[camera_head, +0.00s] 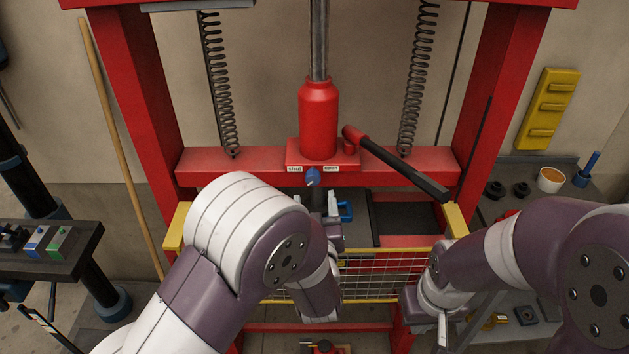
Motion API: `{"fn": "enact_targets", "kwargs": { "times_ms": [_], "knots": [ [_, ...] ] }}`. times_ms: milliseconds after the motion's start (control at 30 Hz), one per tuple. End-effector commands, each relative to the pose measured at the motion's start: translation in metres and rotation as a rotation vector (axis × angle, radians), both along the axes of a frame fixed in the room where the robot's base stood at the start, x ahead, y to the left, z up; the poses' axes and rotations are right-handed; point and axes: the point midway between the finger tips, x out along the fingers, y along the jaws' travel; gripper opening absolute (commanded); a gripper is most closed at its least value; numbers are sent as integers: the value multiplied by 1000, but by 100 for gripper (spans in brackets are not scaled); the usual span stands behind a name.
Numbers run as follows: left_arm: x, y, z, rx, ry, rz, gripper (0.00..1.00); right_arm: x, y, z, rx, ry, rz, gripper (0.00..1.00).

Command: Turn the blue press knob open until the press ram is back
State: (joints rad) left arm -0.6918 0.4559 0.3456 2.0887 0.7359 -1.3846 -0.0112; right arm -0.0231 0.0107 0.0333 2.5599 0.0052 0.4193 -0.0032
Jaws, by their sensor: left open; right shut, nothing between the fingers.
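The blue press knob (313,176) sits on the front of the red press block, below the red jack cylinder (319,118), between two small white labels. A grey ram rod (319,40) rises from the top of the cylinder. My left gripper (325,203) is open just below the knob, small and partly hidden by my own arm. I cannot tell whether it touches the knob. My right gripper (443,333) is shut and empty, low at the right, pointing down in front of the press, well away from the knob.
A black-handled red lever (403,169) sticks out right of the cylinder. A wire mesh guard (385,272) with yellow edges stands below the press bed. A side bench (535,180) at the right holds a cup (551,179). A button panel (45,247) stands at the left.

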Motion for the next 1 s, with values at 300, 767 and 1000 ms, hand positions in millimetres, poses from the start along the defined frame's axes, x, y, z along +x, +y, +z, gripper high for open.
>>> {"fn": "enact_targets", "kwargs": {
  "times_ms": [300, 767, 1000],
  "knots": [
    [54, 2, 1, 0, 1, 1, 61, 0, 0, 17, 0, 0, 0, 0],
    [59, 2, 0, 0, 2, -1, 19, 0, 0, 17, 0, 0, 0, 0],
    [59, 2, -1, -6, 2, -1, 5, 0, 0, 15, 0, 0, 0, 0]
  ]
}}
